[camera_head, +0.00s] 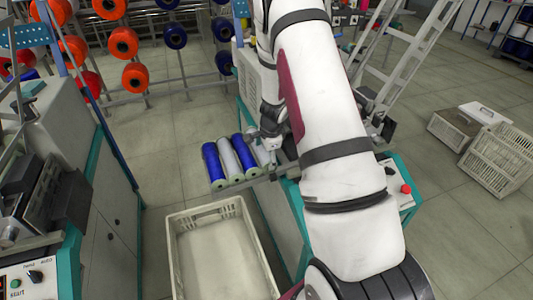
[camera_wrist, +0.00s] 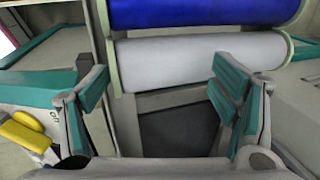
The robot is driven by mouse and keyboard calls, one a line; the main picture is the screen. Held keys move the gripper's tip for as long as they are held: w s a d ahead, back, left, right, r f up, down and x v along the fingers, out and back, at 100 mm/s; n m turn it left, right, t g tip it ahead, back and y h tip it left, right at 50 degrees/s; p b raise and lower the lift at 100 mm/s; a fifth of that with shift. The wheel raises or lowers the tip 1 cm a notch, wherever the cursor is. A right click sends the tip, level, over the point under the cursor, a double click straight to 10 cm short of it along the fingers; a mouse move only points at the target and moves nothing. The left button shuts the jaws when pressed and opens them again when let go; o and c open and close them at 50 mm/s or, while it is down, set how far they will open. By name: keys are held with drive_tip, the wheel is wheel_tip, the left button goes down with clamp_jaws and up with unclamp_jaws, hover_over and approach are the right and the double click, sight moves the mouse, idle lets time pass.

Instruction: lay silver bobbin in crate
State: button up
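Bobbins lie side by side on a small rack in the head view: a blue one (camera_head: 213,165), a silver-white one (camera_head: 230,159), another blue one (camera_head: 244,155) and a second silver-white one (camera_head: 260,153), partly hidden by my arm. My gripper (camera_head: 272,136) is over the rack's right end. In the wrist view my gripper (camera_wrist: 160,80) is open and empty, its fingers spread below and in front of a silver-white bobbin (camera_wrist: 200,58). A blue bobbin (camera_wrist: 200,12) lies beyond it. The pale crate (camera_head: 203,209) stands on the floor, looking empty.
Machines with teal edges stand left (camera_head: 100,170) and right of the crate. Orange and blue spools (camera_head: 123,42) hang on a rack behind. More crates (camera_head: 497,155) lie on the floor at right. The floor between the left machine and the bobbins is clear.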

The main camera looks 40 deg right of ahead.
drive_tip(key=shift+r, duration=0.1)
drive_tip(key=c, duration=0.9)
drive_tip(key=shift+w+r, duration=0.1)
drive_tip(key=shift+c, duration=0.8)
drive_tip(key=shift+r+p, duration=0.55)
drive_tip(key=shift+r, duration=0.3)
clamp_jaws()
drive_tip(key=shift+w+r+p, duration=0.1)
drive_tip(key=shift+r+p, duration=0.95)
drive_tip(key=shift+r, duration=0.85)
wheel_tip(320, 180, up, 4)
drive_tip(key=shift+d+r+p, duration=0.1)
drive_tip(key=shift+r+p, duration=0.1)
drive_tip(key=shift+p, duration=0.9)
